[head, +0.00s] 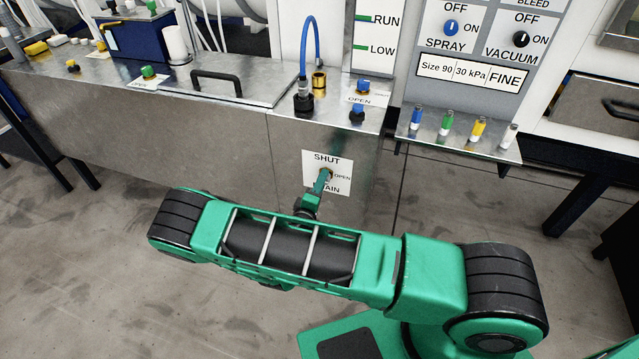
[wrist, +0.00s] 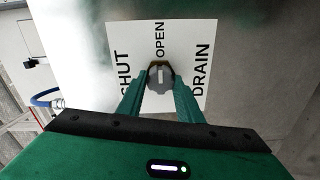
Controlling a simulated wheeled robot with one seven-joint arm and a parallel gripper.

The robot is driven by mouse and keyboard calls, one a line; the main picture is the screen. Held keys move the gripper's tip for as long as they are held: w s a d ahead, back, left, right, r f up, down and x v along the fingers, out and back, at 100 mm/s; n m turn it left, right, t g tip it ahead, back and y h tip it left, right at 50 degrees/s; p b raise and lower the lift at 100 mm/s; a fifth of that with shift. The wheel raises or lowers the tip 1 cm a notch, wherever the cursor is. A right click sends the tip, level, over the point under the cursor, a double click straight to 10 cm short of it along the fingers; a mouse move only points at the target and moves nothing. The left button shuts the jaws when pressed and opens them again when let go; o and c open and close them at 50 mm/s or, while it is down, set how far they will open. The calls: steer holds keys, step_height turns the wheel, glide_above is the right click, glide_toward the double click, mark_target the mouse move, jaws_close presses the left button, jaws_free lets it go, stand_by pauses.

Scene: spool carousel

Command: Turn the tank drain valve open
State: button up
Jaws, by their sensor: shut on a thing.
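The drain valve (head: 327,174) sits on a white plate (head: 311,166) on the front of the metal tank. The plate reads SHUT at the top, OPEN at the right and DRAIN at the bottom. My gripper (head: 324,179) is at the valve and covers part of it and the lettering. In the wrist view, my gripper (wrist: 160,72) is shut on the valve (wrist: 160,76), one finger on each side. A pale bar on the valve lines up with the word OPEN there. The plate (wrist: 190,40) shows turned sideways, with SHUT at left and DRAIN at right.
A small shelf (head: 460,143) with several coloured vials juts out right of the plate.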

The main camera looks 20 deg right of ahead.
steer(key=shift+a+f, duration=0.1)
steer(key=shift+f, duration=0.05)
steer(key=o, duration=0.9)
steer(key=shift+o, duration=0.7)
steer(key=v, duration=1)
steer(key=shift+s+a, duration=0.2)
steer(key=shift+s, duration=0.1)
